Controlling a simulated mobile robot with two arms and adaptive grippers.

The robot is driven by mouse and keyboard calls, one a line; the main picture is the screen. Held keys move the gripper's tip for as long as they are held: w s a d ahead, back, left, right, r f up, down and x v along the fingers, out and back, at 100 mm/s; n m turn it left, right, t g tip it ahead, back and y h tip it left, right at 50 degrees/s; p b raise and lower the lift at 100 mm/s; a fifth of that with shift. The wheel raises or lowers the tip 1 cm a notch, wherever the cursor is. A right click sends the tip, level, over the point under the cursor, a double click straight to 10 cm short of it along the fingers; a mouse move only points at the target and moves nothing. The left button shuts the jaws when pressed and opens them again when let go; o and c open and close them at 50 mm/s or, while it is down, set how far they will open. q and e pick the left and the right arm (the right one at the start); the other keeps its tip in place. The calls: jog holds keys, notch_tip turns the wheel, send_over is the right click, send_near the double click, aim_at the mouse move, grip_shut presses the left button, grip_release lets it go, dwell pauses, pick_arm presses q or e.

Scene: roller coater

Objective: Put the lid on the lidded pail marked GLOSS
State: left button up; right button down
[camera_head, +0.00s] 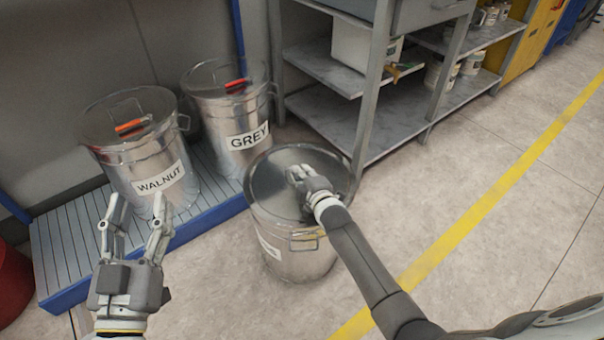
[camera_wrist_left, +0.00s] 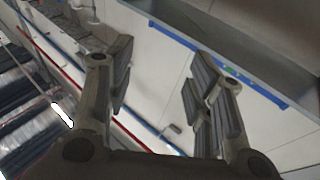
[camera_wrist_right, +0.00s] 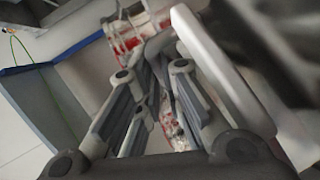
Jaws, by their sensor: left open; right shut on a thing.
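A metal pail (camera_head: 285,262) stands on the floor in the middle of the head view. Its white label is mostly turned away, and I cannot read it. A round grey lid (camera_head: 270,180) lies over the pail's mouth; I cannot tell whether it is fully seated or slightly above the rim. My right gripper (camera_head: 300,176) is over the lid's middle, shut on the lid's handle, which the fingers hide. It also shows in the right wrist view (camera_wrist_right: 150,90). My left gripper (camera_head: 137,215) is open and empty, in front of the WALNUT pail. It also shows in the left wrist view (camera_wrist_left: 160,85).
The lidded pails WALNUT (camera_head: 145,160) and GREY (camera_head: 232,115) stand on a slatted blue-edged platform (camera_head: 75,240). A grey shelf unit (camera_head: 350,110) with cans stands behind the middle pail. The floor to the right is clear, with a yellow line (camera_head: 480,210).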

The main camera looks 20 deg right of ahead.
jog(key=shift+f, duration=0.1)
dwell(0.5)
jog(key=c, duration=1.5)
grip_release()
jog(key=shift+s+f, duration=0.1)
jog(key=shift+f, duration=0.05)
jog(key=shift+s+f, duration=0.1)
jog(key=shift+f, duration=0.1)
jog(key=shift+s, duration=0.15)
jog(key=v, duration=0.6)
jog(key=shift+r, duration=0.25)
jog(key=shift+s+r, duration=0.4)
jog(key=shift+s, duration=0.2)
jog(key=shift+r, duration=0.1)
